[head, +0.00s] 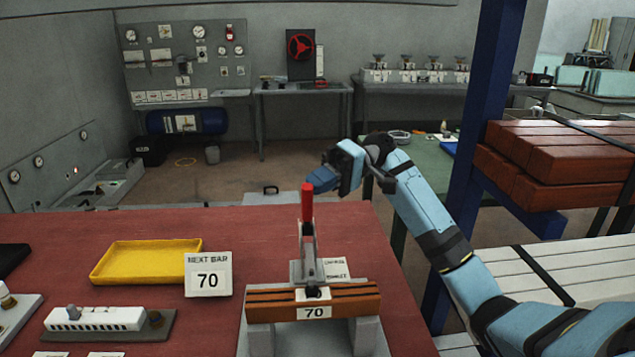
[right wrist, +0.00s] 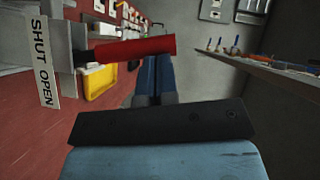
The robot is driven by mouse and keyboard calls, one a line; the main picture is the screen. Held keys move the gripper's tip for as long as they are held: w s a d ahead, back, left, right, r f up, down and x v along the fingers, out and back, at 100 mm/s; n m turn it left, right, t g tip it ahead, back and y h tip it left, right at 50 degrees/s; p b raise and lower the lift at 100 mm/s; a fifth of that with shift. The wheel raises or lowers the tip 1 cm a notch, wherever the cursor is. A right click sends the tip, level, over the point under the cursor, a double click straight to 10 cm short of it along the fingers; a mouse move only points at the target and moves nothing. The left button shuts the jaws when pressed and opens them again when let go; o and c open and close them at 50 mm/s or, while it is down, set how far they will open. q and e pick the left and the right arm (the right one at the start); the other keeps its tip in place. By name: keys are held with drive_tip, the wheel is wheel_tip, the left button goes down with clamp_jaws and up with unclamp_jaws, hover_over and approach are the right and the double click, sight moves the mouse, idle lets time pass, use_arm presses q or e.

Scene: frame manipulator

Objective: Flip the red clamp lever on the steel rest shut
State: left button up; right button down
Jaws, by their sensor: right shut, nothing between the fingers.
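The red clamp lever (head: 307,203) stands upright on the steel rest (head: 257,340). In the right wrist view the red handle (right wrist: 140,48) lies across the picture, beside a plate marked SHUT and OPEN (right wrist: 42,65). A brown bar (head: 355,301) with a 70 label lies across the rest, below the clamp. My right gripper (head: 320,181) is shut and empty, just right of the lever's top; I cannot tell whether it touches. My left gripper is not in view.
The red bench top holds a yellow tray (head: 97,273), a NEXT BAR 70 sign (head: 208,275) and a white block on a grey base (head: 95,318) at left. A blue post (head: 478,130) and stacked brown bars (head: 560,150) stand right of my arm.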

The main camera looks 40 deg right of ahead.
drive_tip(key=shift+s+a+n, duration=0.15)
drive_tip(key=shift+s+n, duration=0.15)
idle(0.4)
drive_tip(key=d+r, duration=0.2)
drive_tip(key=d, duration=0.9)
drive_tip(key=shift+d+r, duration=0.15)
drive_tip(key=shift+d, duration=0.25)
